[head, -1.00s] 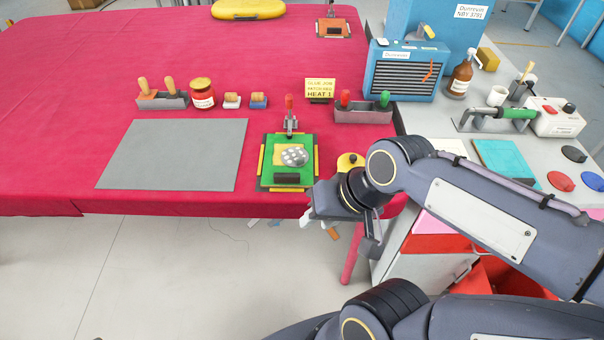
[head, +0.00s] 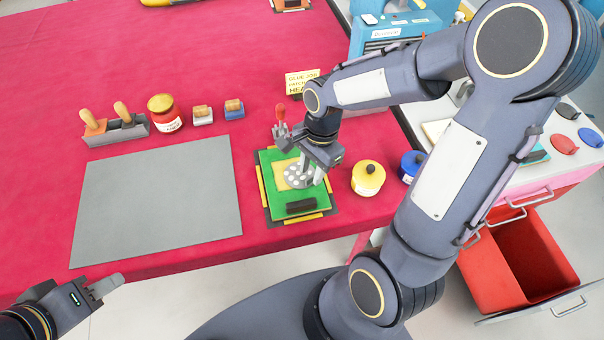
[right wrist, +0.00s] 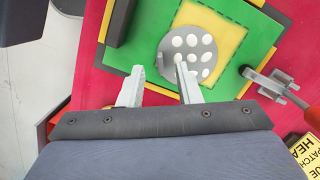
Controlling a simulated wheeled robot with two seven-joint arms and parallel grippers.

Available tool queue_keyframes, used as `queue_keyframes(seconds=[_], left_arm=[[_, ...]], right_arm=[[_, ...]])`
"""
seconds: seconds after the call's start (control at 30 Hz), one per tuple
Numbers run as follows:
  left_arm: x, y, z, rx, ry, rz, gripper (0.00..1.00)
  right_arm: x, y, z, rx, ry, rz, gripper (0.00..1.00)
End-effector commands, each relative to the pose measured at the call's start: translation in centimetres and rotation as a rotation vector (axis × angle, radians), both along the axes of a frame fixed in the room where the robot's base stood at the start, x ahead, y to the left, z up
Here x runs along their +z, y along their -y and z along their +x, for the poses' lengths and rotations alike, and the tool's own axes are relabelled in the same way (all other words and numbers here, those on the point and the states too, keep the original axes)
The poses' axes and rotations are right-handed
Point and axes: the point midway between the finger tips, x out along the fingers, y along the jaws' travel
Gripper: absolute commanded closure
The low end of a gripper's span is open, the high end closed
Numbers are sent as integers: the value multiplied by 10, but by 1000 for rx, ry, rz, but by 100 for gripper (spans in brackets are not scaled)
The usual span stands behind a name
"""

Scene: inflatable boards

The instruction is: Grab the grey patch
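The grey patch (head: 297,177) is a round disc with several white dots. It lies on the yellow square of a green board (head: 318,208) near the table's front edge. In the right wrist view the patch (right wrist: 188,55) is mostly visible. My right gripper (head: 318,178) is over the board at the patch's edge. Its fingers (right wrist: 160,68) are apart with nothing seen held; one overlaps the patch's edge in that view. My left gripper (head: 105,287) is at the lower left, off the table's front edge, and its opening is unclear.
A toggle clamp with a red handle (head: 281,114) stands at the board's far side. A black block (head: 300,206) lies on its near side. Yellow (head: 368,180) and blue (head: 409,167) pots stand to the right. A grey mat (head: 155,200) lies left. A red drawer (head: 515,255) is open.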

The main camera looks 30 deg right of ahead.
Motion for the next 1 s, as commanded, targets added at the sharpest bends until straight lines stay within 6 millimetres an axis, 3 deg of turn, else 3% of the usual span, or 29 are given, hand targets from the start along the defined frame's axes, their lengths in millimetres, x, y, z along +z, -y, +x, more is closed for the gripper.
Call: queue_keyframes(seconds=[0.13,0.43,0.67,1.0], left_arm=[[-1,0,0,0,0,0,64],[-1,0,0,0,0,0,64],[-1,0,0,0,0,0,64],[-1,0,0,0,0,0,64]], right_arm=[[-20,-3,-2,1,-3,0,69],[-23,-4,-1,1,1,0,69],[-23,-4,-1,1,1,0,99],[-23,-4,-1,1,1,0,100]])
